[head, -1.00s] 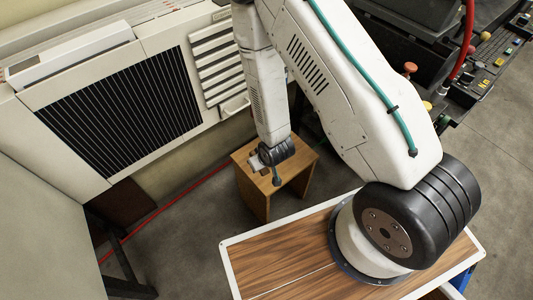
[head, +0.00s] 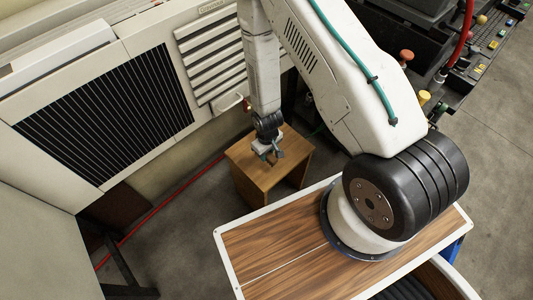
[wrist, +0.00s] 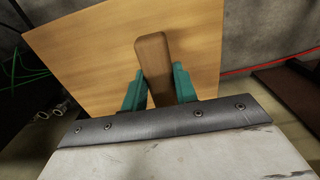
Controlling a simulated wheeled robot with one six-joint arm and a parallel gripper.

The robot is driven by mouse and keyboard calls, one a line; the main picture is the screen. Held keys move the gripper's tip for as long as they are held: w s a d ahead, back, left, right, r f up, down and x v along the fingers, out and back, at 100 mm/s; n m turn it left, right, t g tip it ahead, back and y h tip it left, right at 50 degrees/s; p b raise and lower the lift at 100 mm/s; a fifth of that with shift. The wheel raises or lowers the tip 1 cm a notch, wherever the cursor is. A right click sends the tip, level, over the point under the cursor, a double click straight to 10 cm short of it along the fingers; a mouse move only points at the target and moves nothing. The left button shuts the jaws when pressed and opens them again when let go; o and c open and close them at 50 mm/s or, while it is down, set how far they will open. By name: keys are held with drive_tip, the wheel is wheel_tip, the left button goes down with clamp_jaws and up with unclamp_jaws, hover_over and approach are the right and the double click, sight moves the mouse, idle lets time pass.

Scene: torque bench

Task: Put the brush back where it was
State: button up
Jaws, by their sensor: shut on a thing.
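The brush (wrist: 153,58) shows in the wrist view as a brown wooden piece, rounded at its far end. It stands between the two teal fingers of my gripper (wrist: 157,75), which is shut on it. The rest of the brush is hidden behind the gripper's edge. Beyond it lies the pale wooden top of a small stool-like table (wrist: 85,50). In the head view my gripper (head: 270,155) is over this small table (head: 260,178); the brush is too small to make out there. I cannot tell whether the brush touches the top.
A white cabinet with a black grille (head: 110,115) and a handle stands behind the small table. A red hose (head: 165,195) runs along the floor. A white-edged wooden bench top (head: 270,240) is in front. Dark machinery with buttons (head: 460,70) stands at the right.

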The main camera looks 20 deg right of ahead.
sight(267, 154)
drive_tip(key=shift+w+d, duration=0.2)
drive_tip(key=shift+w, duration=0.3)
drive_tip(key=shift+w+d+f, duration=0.1)
drive_tip(key=shift+w+d, duration=0.1)
drive_tip(key=shift+w, duration=0.3)
wheel_tip(267, 154, down, 4)
drive_tip(key=shift+s+r, duration=0.15)
drive_tip(key=shift+r, duration=0.1)
clamp_jaws()
drive_tip(key=o, duration=1)
unclamp_jaws()
drive_tip(key=shift+r, duration=0.1)
